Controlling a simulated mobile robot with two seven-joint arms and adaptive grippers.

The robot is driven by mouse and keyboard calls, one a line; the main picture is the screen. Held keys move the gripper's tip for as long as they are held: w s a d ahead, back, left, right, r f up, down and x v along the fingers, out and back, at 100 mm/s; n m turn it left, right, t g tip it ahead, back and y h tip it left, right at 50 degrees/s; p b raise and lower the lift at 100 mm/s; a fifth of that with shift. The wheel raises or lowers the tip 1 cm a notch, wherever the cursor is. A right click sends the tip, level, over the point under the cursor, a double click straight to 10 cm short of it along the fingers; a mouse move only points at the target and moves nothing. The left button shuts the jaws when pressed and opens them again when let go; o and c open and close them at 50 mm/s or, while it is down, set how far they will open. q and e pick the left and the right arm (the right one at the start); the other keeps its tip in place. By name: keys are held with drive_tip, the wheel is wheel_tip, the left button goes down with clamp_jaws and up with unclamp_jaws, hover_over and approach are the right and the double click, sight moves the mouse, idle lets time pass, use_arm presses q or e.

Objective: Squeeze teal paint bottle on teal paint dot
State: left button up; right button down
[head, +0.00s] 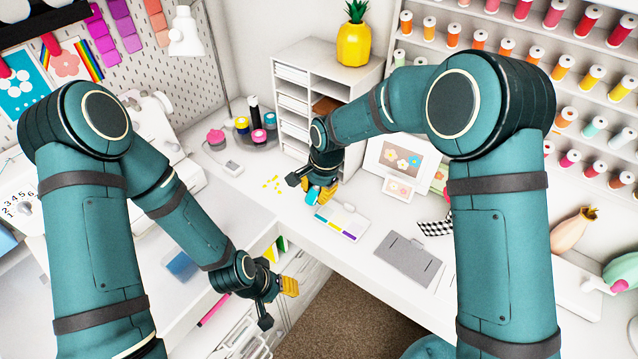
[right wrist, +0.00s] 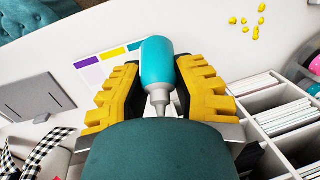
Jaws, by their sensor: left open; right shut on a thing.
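My right gripper (head: 318,190) is shut on the teal paint bottle (head: 312,197), above the white desk. In the right wrist view the bottle (right wrist: 158,68) sits between the yellow finger pads, its pale nozzle pointing toward the bottom of the picture. A white paint card (head: 340,222) lies beside the gripper, with purple, yellow and teal patches. In the right wrist view the card (right wrist: 103,66) is left of the bottle; its teal patch (right wrist: 134,46) is at the bottle's edge, partly hidden. My left gripper (head: 279,303) is open and empty, low near drawers.
A white shelf unit (head: 292,95) stands behind the right gripper. Small yellow pieces (head: 272,183) lie left of it. Paint jars (head: 241,125) stand at the back left.

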sight(305, 200)
drive_tip(key=g+y, duration=0.1)
drive_tip(key=y, duration=0.1)
drive_tip(key=f+g+y, duration=0.1)
drive_tip(key=a+g+y, duration=0.1)
drive_tip(key=y, duration=0.1)
drive_tip(key=shift+s+a+f+m+y, duration=0.1)
drive_tip(key=shift+s+f+m+y, duration=0.2)
drive_tip(key=shift+s+f, duration=0.1)
drive_tip(key=g+y, duration=0.1)
drive_tip(key=y, duration=0.2)
drive_tip(key=shift+s+a+f+g, duration=0.1)
drive_tip(key=shift+a+g, duration=0.1)
drive_tip(key=shift+g, duration=0.2)
drive_tip(key=shift+s+a+f+g+y+b, duration=0.15)
drive_tip(key=shift+g+y+b, duration=0.15)
drive_tip(key=shift+y+b, duration=0.25)
drive_tip(key=shift+w+f+g+y+b, duration=0.1)
drive_tip(key=shift+g+y+b, duration=0.25)
drive_tip(key=shift+y, duration=0.3)
drive_tip(key=c, duration=1.5)
unclamp_jaws()
drive_tip(key=shift+s+r, duration=0.1)
drive_tip(key=shift+r, duration=0.15)
clamp_jaws()
drive_tip(key=shift+a+r, duration=0.1)
drive_tip(key=shift+r, duration=0.05)
drive_tip(key=shift+m, duration=0.3)
drive_tip(key=shift+r+g+y+b, duration=0.2)
drive_tip(key=shift+g+y+b, duration=0.45)
drive_tip(key=shift+y, duration=0.35)
